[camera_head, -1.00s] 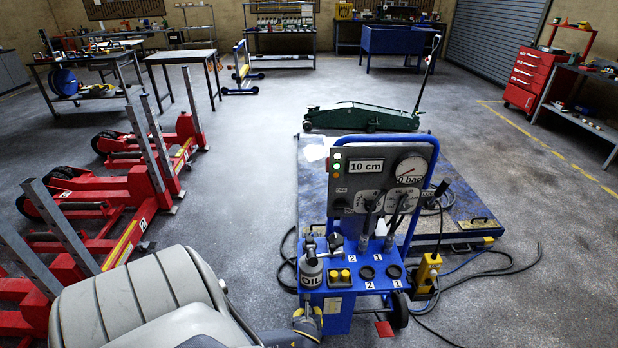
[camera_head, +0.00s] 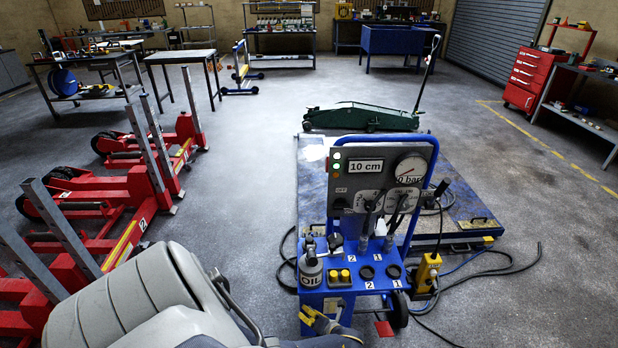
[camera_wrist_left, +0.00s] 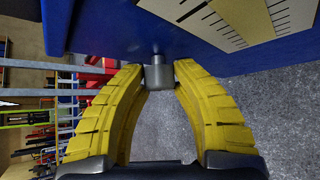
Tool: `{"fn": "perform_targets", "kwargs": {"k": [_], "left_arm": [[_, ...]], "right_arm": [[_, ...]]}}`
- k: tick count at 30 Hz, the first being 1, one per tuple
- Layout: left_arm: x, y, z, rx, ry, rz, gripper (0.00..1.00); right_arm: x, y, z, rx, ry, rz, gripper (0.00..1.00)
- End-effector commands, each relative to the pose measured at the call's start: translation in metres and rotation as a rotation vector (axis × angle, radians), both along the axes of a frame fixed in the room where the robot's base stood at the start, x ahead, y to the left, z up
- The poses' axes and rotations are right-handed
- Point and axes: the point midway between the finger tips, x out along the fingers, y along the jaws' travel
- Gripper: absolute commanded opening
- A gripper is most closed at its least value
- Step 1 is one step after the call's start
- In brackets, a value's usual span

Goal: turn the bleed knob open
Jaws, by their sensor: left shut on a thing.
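The bleed knob (camera_wrist_left: 158,75) is a small dark grey cylinder on a short stem, on the blue body (camera_wrist_left: 110,25) of the trolley in the left wrist view. The yellow ribbed fingers of my left gripper (camera_wrist_left: 160,78) are shut on it, one tip on each side. In the head view my left gripper (camera_head: 318,321) is low at the front left of the blue trolley (camera_head: 335,306), and the knob is hidden there. A pale scale plate (camera_wrist_left: 240,22) is beside the knob. My right gripper is not in view.
The trolley carries a gauge panel (camera_head: 377,184) reading "10 cm" and an oil can (camera_head: 311,268). A yellow pedal unit (camera_head: 428,272) with hoses lies at its right. Red lifting columns (camera_head: 125,205) stand left. A green trolley jack (camera_head: 360,117) is behind.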

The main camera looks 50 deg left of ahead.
Motion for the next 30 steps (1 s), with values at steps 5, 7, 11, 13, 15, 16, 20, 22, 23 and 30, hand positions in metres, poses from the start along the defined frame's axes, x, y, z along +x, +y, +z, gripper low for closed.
{"fn": "perform_targets", "kwargs": {"k": [5,7,11,13,15,16,20,22,23,30], "left_arm": [[0.0031,0.0013,0.0017,0.05,0.058,0.0,0.0],[0.0026,0.0018,0.0015,0.065,0.077,0.0,0.0],[0.0028,0.0019,0.0018,0.091,0.109,0.0,0.0],[0.0027,0.0018,0.0018,0.103,0.125,0.0,0.0],[0.003,0.0022,0.0019,0.114,0.14,-0.001,0.0],[0.0026,0.0023,0.0018,0.119,0.146,0.001,0.0],[0.0031,0.0025,0.0021,0.137,0.169,-0.001,0.0],[0.0028,0.0023,0.002,0.145,0.18,-0.001,0.0],[0.0024,0.0024,0.0017,0.149,0.184,-0.001,0.0],[0.0023,0.0032,0.0018,0.169,0.208,0.0,0.0]], "right_arm": [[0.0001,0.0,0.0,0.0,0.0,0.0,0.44],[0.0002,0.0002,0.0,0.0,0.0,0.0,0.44],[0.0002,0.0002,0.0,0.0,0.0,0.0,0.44],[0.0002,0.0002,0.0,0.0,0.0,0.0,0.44],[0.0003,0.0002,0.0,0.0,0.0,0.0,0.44],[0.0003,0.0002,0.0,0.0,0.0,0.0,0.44],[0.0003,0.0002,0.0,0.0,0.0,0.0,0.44],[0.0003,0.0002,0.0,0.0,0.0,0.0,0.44],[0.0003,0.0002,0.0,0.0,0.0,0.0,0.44],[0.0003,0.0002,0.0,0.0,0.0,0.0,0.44]]}}
